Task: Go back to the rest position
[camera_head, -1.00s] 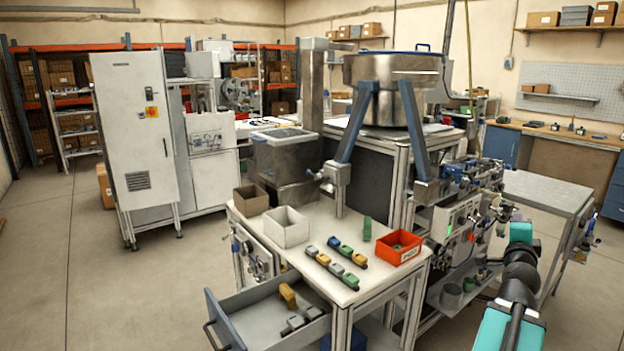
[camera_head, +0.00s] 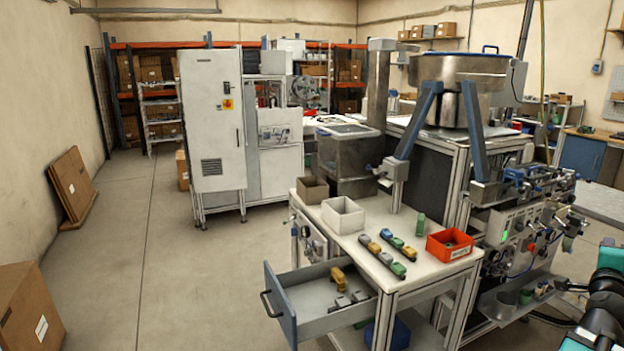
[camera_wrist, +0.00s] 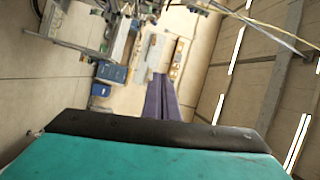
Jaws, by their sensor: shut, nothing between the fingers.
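My gripper (camera_wrist: 161,98) shows in the wrist view as two dark purple fingers lying side by side, shut and empty. It points out over the room, clear of any object. The black and teal wrist part fills the bottom of that view. In the head view, part of my arm shows at the lower right edge, in teal and black. The gripper's fingers cannot be made out there. The arm is to the right of the white worktable (camera_head: 420,280) and apart from it.
On the worktable are a red bin (camera_head: 450,245), a white bin (camera_head: 343,216), a brown bin (camera_head: 312,189) and several small coloured blocks. An open drawer (camera_head: 322,305) juts out at its front left. A large bowl machine (camera_head: 467,85) stands behind.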

